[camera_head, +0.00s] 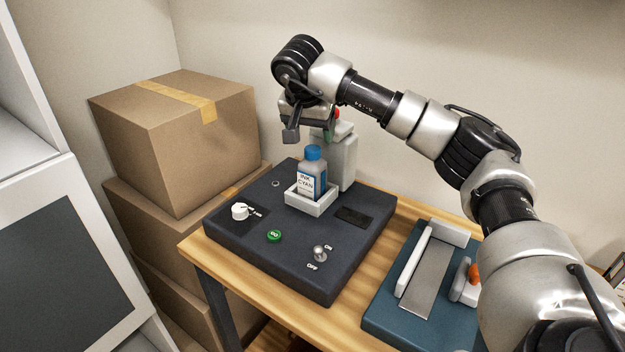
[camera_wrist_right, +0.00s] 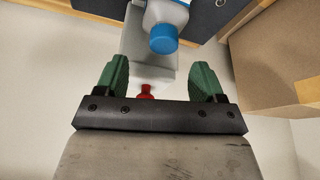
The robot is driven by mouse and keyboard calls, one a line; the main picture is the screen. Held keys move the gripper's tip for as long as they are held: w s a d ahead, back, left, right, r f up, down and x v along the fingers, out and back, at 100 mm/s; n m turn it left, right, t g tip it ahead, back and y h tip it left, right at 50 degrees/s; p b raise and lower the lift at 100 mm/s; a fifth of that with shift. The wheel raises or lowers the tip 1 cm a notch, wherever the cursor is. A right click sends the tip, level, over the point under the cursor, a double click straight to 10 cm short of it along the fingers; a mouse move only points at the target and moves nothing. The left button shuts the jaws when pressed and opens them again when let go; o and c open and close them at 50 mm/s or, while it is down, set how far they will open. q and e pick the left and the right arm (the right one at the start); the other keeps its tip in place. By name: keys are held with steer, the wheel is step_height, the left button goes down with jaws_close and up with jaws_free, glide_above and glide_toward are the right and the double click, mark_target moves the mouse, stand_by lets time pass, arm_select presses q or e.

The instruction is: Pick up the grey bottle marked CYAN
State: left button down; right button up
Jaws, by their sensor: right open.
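The grey bottle marked CYAN (camera_head: 312,179) has a blue cap and a white label reading INK CYAN. It stands upright in a white open holder (camera_head: 312,204) on a dark machine. In the right wrist view its blue cap (camera_wrist_right: 163,39) shows beyond the fingertips. My right gripper (camera_head: 310,134) is above and just behind the bottle, apart from it. In the right wrist view the right gripper's green fingers (camera_wrist_right: 158,80) are open with nothing between them. My left gripper is not in view.
The dark machine (camera_head: 255,225) carries a white knob, a green button and an on/off switch. A pale column (camera_head: 345,160) stands behind the bottle, with a red part near the gripper. A teal device (camera_head: 405,325) sits at the right. Cardboard boxes (camera_head: 180,150) are stacked at the left.

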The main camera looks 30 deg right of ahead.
mark_target(312, 148)
steer(key=shift+a+x, duration=0.15)
steer(key=shift+x, duration=1.6)
steer(key=shift+a+x, duration=0.1)
steer(key=shift+x, duration=1.65)
jaws_close()
